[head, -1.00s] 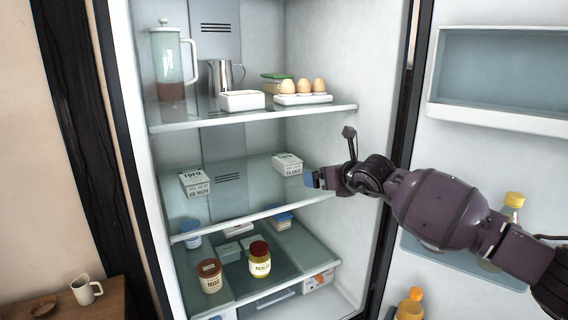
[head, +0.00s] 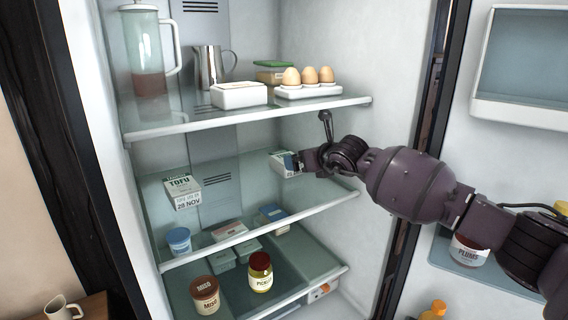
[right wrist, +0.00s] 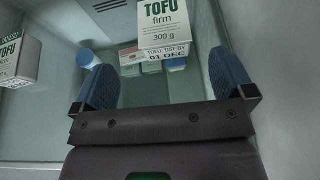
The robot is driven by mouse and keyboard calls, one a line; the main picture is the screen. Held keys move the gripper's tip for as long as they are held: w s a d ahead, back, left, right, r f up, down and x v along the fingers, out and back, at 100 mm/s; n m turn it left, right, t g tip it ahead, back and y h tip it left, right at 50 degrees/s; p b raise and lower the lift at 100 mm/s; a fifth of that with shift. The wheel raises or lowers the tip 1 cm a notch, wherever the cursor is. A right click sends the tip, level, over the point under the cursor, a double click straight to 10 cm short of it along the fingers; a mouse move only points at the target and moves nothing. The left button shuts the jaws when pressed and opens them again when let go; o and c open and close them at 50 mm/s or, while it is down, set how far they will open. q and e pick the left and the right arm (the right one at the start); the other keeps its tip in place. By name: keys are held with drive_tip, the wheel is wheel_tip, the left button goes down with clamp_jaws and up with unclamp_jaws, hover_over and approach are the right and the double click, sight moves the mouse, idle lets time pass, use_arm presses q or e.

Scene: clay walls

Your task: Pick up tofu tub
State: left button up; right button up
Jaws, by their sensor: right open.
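Two white tofu tubs show on the fridge's middle shelf (head: 225,228). The left tub (head: 182,190) is labelled tofu, 28 NOV; a tofu tub also shows at the left edge of the right wrist view (right wrist: 18,58). The right tub (head: 280,161) is partly hidden by my right gripper (head: 293,164). In the right wrist view this tub (right wrist: 168,25) reads tofu firm, 300 g, 01 DEC. It lies ahead of my open right gripper (right wrist: 160,85), between the lines of the two blue fingers, with no visible contact. My left gripper is out of view.
The upper shelf (head: 190,124) holds a jug (head: 147,55), a metal pitcher (head: 211,66), a white dish (head: 239,95) and eggs (head: 309,76). Lower down are a blue-lidded tub (head: 179,241), a miso jar (head: 205,295) and a pickle jar (head: 260,273). The fridge side wall (head: 395,80) is to the right.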

drive_tip(key=x, duration=0.2)
drive_tip(key=shift+w+a+f, duration=0.1)
drive_tip(key=shift+w+a, duration=0.15)
drive_tip(key=shift+w+a+f, duration=0.25)
drive_tip(key=shift+w, duration=0.25)
drive_tip(key=shift+p+x, duration=0.65)
drive_tip(key=shift+x, duration=0.25)
drive_tip(key=shift+w+a+f, duration=0.15)
drive_tip(key=shift+w+f, duration=0.05)
drive_tip(key=shift+w, duration=0.4)
drive_tip(key=shift+w+a+f, duration=0.1)
drive_tip(key=shift+w+f, duration=0.05)
drive_tip(key=shift+w, duration=0.05)
drive_tip(key=shift+w+a+f+b, duration=0.15)
drive_tip(key=shift+w+f+b, duration=0.1)
drive_tip(key=shift+b, duration=0.7)
drive_tip(key=shift+w+a+b, duration=0.1)
drive_tip(key=shift+w+b, duration=0.05)
drive_tip(key=shift+b, duration=0.2)
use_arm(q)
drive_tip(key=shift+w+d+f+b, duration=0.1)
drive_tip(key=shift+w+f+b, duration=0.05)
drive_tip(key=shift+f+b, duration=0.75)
use_arm(e)
drive_tip(key=shift+w+a+f, duration=0.2)
drive_tip(key=shift+w, duration=0.2)
